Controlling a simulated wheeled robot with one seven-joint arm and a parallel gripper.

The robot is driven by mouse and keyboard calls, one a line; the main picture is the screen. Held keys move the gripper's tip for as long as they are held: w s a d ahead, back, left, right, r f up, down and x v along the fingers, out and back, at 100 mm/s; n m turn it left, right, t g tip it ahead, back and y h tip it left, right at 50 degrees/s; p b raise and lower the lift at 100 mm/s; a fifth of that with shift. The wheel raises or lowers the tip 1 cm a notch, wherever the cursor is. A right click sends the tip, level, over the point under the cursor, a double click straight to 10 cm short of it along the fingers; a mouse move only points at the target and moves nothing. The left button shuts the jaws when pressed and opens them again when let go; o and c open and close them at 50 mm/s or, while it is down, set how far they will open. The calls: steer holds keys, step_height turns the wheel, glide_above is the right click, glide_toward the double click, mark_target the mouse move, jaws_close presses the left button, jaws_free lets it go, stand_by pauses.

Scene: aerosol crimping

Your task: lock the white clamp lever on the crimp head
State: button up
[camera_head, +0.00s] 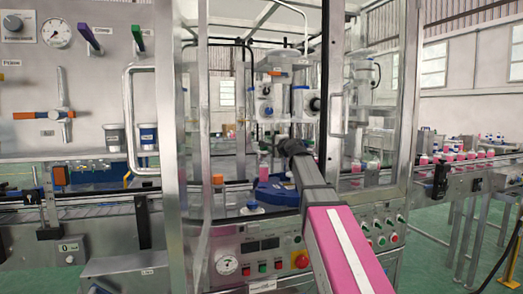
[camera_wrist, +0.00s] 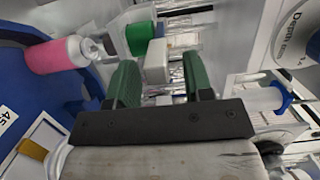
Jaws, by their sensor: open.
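My gripper (camera_head: 287,145) reaches into the machine frame below the crimp head (camera_head: 285,95) in the head view. In the wrist view my gripper (camera_wrist: 160,66) is open, with its two green finger pads apart. A small white block (camera_wrist: 157,52) shows between and just beyond the pads; it may be the white clamp lever, but I cannot be sure. I cannot tell whether either pad touches it. A green cap or knob (camera_wrist: 140,38) is just left of the block. In the head view the lever is too small to tell apart from the head's white parts.
A blue star-wheel plate (camera_head: 275,192) lies under the head, and a pink bottle (camera_wrist: 58,54) stands by it in the wrist view. Metal frame posts (camera_head: 335,90) stand close to my arm. A control panel (camera_head: 262,250) is below; a conveyor with pink bottles (camera_head: 450,158) runs right.

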steer(key=a+v, duration=0.1)
steer(key=v, duration=0.5)
steer(key=shift+s, duration=0.5)
steer(key=shift+s, duration=0.1)
